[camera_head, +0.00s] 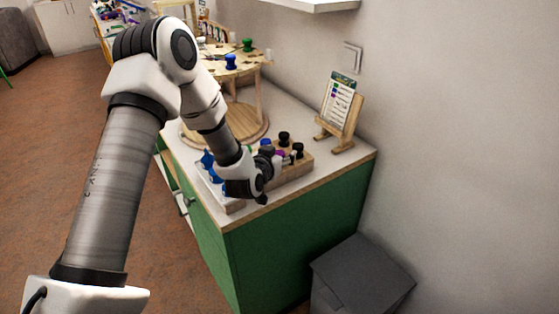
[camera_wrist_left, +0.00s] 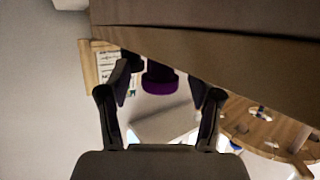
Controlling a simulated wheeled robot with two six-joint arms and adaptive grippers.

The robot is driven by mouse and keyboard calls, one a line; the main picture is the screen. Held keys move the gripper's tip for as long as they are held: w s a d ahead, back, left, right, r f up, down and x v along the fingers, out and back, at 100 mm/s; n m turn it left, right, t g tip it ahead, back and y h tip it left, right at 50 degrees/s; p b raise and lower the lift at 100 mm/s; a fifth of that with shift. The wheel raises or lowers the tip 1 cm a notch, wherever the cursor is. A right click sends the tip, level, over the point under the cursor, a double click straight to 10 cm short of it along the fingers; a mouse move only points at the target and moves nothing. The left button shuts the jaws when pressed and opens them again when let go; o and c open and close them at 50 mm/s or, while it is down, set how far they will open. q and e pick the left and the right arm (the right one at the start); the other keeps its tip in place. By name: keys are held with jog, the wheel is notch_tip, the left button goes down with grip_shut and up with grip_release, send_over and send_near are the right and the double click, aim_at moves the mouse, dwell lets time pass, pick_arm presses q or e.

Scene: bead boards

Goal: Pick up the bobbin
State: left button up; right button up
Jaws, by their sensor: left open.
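A purple bobbin (camera_wrist_left: 160,80) shows in the left wrist view between my left gripper's two fingers, against a brown wooden surface. In the head view a purple bobbin (camera_head: 280,154) stands among others in the wooden rack (camera_head: 296,172). My left gripper (camera_head: 264,184) is low at the front of this rack and hides part of it. In the left wrist view its fingers (camera_wrist_left: 159,98) are spread apart with nothing gripped. A dark bobbin (camera_wrist_left: 131,62) shows beside the left finger. My right gripper is in neither view.
Black bobbins (camera_head: 284,138) and blue ones (camera_head: 207,159) stand close by. A round wooden stand (camera_head: 240,118) is behind, with blue and green bobbins on top. A card on an easel (camera_head: 341,108) stands at the right.

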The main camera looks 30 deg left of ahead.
pick_arm(q)
jog(key=shift+s+r, duration=0.15)
jog(key=c, duration=0.7)
grip_shut()
